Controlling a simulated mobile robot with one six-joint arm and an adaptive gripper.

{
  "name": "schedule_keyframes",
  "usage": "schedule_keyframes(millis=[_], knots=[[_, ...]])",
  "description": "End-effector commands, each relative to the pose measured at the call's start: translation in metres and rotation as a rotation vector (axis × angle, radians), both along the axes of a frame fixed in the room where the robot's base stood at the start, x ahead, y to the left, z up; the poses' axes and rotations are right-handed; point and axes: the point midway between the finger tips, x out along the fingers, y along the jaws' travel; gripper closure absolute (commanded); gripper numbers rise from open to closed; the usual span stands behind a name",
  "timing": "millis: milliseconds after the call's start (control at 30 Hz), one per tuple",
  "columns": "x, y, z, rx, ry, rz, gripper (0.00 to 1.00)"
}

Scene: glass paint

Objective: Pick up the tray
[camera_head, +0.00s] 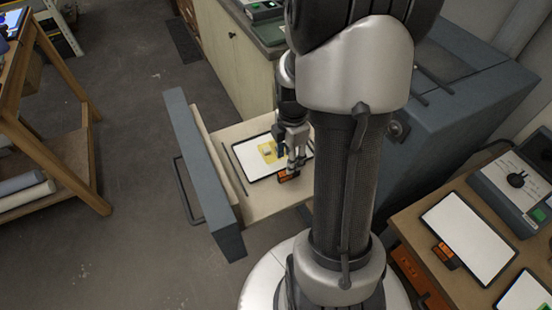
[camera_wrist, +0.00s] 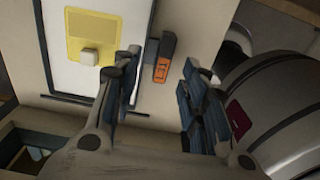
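A white tray (camera_head: 258,166) with a dark rim lies in the pulled-out drawer (camera_head: 241,134). It carries a yellow sheet (camera_head: 266,147) with a small pale block on it. The tray also shows at upper left in the wrist view (camera_wrist: 60,75). Its orange and black handle (camera_wrist: 165,57) sticks out from one edge; it shows in the head view too (camera_head: 288,176). My gripper (camera_head: 291,160) is over the drawer, at the handle side of the tray. In the wrist view my gripper (camera_wrist: 163,68) is open, with the handle seen in the gap between its fingers. Contact cannot be seen.
The blue-grey drawer front (camera_head: 202,170) stands up at left. A blue-grey cabinet (camera_head: 450,100) is behind my arm. At right, a wooden bench (camera_head: 415,222) holds another white tray with an orange handle (camera_head: 468,236) and part of a further one (camera_head: 528,292). A wooden rack stands at left.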

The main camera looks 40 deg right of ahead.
Motion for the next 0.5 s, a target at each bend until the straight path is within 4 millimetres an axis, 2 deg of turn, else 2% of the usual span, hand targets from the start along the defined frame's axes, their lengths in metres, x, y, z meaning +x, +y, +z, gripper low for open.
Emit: schedule_keyframes(millis=[167, 400, 500], knots=[[-0.002, 0.001, -0.011, 0.000, 0.001, 0.000, 0.60], [-0.006, 0.005, -0.047, 0.001, 0.002, 0.000, 0.60], [-0.006, 0.005, -0.054, 0.001, 0.001, 0.000, 0.60]])
